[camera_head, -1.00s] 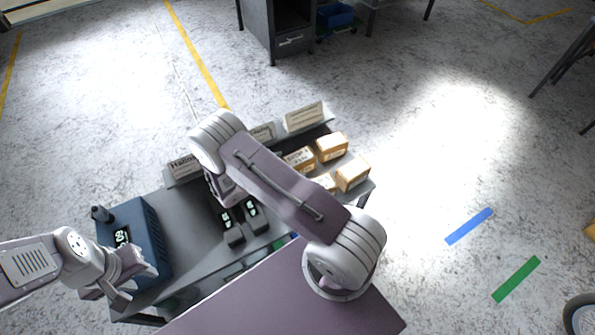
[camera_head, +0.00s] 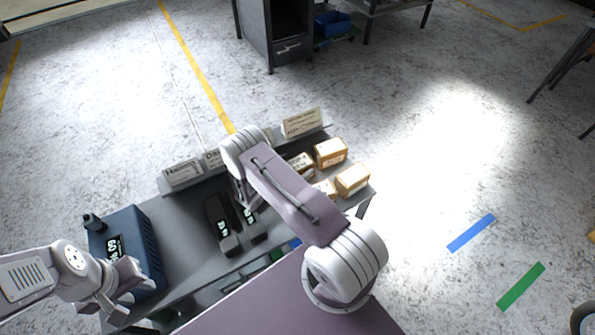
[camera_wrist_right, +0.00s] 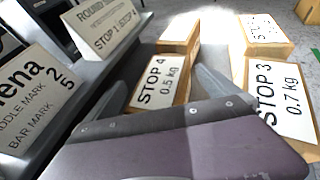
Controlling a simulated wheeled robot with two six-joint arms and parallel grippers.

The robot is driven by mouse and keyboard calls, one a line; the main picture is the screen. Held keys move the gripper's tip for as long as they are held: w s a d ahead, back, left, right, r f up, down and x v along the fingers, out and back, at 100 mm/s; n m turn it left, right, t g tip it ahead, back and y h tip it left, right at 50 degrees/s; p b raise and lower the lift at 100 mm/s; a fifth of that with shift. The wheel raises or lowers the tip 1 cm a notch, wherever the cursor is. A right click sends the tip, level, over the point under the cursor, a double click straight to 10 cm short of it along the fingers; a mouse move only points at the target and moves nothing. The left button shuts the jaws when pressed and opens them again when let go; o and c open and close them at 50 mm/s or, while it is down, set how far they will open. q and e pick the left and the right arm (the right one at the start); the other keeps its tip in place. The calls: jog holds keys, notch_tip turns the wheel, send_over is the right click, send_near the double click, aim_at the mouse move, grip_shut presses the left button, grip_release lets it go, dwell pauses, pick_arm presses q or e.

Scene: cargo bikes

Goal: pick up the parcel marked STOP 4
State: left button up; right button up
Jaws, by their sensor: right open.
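The parcel marked STOP 4 (camera_wrist_right: 160,84) is a small brown box with a white label reading 0.5 kg. In the right wrist view it lies between the two fingers of my right gripper (camera_wrist_right: 160,95), which is open. I cannot tell whether either finger touches it. In the head view the parcel (camera_head: 301,162) is partly hidden by my right arm, and the right fingertips are hidden. My left gripper (camera_head: 126,292) appears open and empty beside the blue box at the left.
The STOP 3 parcel (camera_wrist_right: 277,92) sits close to the right finger. Two more parcels (camera_head: 331,152) (camera_head: 352,180) stand behind. Label signs (camera_head: 302,122) line the far edge of the grey bench (camera_head: 185,225). Dark devices (camera_head: 222,230) and a blue box (camera_head: 137,245) stand left.

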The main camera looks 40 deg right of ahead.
grip_shut()
dwell(0.3)
